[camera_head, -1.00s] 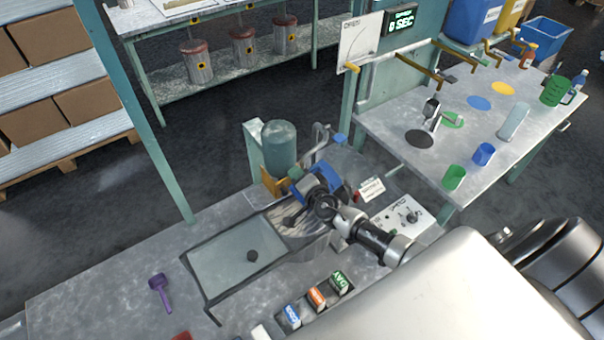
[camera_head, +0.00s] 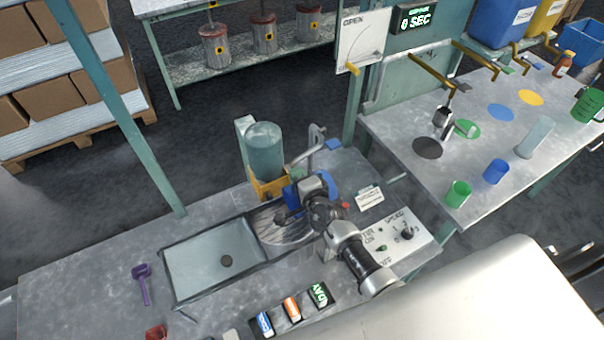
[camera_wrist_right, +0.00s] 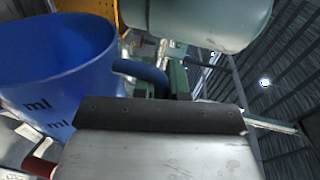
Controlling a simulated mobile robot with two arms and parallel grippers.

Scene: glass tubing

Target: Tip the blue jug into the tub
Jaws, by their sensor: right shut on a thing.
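The blue jug (camera_head: 293,196) is mostly hidden behind my right gripper (camera_head: 308,200) in the head view, next to the green tank. In the right wrist view the jug (camera_wrist_right: 55,65) is large at the left, with "ml" marks on its side. Its handle (camera_wrist_right: 145,72) runs to my gripper, which is shut on it. I cannot tell whether the jug is tilted. A grey rectangular basin with a dark drain (camera_head: 190,265), perhaps the tub, lies left of the jug. My left gripper is not in view.
A green tank (camera_head: 264,150) on an orange base stands right behind the jug. A tap (camera_head: 310,150) is beside it. A control panel (camera_head: 395,238) lies to the right, a purple scoop (camera_head: 142,283) to the left. Labelled blocks (camera_head: 292,308) sit in front.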

